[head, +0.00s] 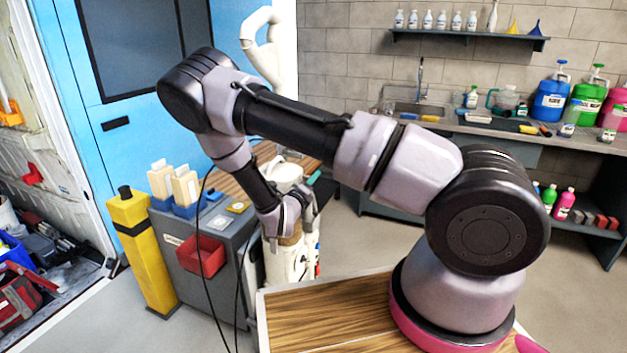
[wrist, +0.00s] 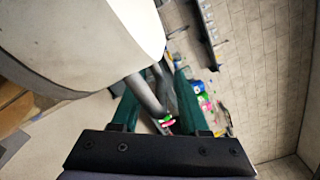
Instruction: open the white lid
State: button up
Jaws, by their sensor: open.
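The white lid (wrist: 75,40) fills the upper left of the wrist view as a large smooth white surface with a rounded edge. A grey curved bar (wrist: 146,95), apparently its handle, reaches from beside that edge into the space between my fingers. My gripper (wrist: 167,74) is open, its two green fingers on either side of the bar; I cannot tell whether they touch it. In the head view a white machine (head: 291,266) stands behind the wooden top, and my wrist covers much of its upper part. The fingertips are hard to make out there.
A grey cabinet (head: 207,275) with a red bin (head: 200,256) and a yellow post (head: 140,250) stand left of the machine. A wooden tabletop (head: 325,310) lies in front. A sink counter (head: 460,124) with bottles runs along the back wall. Floor right of the machine is clear.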

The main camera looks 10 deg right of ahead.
jog(key=shift+w+d, duration=0.4)
jog(key=shift+w, duration=0.15)
grip_shut()
dwell(1.1)
